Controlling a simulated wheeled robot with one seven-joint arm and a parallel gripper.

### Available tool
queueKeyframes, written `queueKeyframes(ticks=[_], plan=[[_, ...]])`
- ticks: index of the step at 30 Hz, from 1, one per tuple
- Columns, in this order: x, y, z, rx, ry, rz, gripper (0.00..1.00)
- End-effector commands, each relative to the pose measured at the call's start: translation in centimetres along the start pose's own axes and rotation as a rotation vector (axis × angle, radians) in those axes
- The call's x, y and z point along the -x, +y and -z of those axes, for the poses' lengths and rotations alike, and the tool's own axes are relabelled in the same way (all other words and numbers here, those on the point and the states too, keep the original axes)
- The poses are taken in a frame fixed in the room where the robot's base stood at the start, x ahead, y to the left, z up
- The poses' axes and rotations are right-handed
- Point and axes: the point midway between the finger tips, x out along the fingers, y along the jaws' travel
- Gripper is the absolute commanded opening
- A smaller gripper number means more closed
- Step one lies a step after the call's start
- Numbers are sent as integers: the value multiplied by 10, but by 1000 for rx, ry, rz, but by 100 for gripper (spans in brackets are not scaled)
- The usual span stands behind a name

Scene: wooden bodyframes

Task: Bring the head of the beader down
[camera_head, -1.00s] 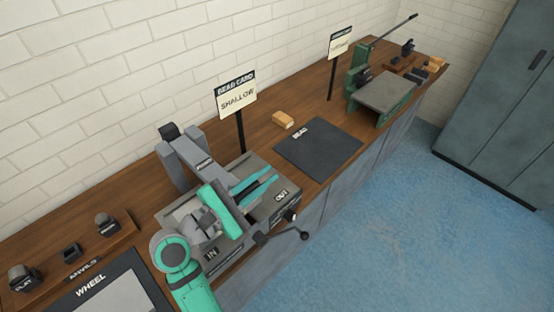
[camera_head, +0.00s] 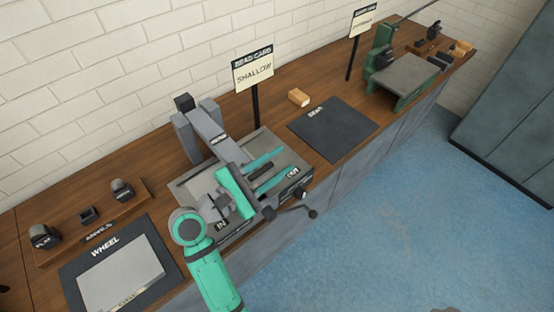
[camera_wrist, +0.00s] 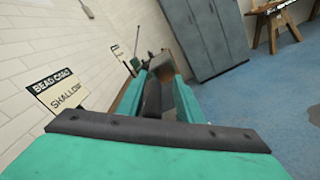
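The beader is a grey machine with a flat bed (camera_head: 190,188) on the wooden bench. Its grey head arm (camera_head: 208,128) slopes from two posts at the back toward the front. My gripper (camera_head: 289,161) is over the bed, its two teal fingers apart and pointing right. I see nothing held between them. In the wrist view my gripper (camera_wrist: 155,82) also shows spread fingers, with dark parts between them that I cannot identify. The teal gripper body hides the front of the head. A crank with a black knob (camera_head: 312,213) sticks out at the beader's front.
A bead card (camera_head: 253,76) reading SHALLOW stands behind the beader. To the right are a black mat (camera_head: 333,128), a wooden block (camera_head: 299,97) and a green machine (camera_head: 400,75). The wheel mat (camera_head: 163,240) and anvils (camera_head: 88,215) lie left. Blue floor (camera_head: 370,230) is clear in front.

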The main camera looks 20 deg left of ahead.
Motion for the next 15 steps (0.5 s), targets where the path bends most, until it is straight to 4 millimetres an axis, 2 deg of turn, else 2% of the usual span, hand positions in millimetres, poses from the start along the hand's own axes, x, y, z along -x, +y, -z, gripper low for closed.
queueKeyframes(ticks=[15], plan=[[2,1,-4,-7,-6,-1,30]])
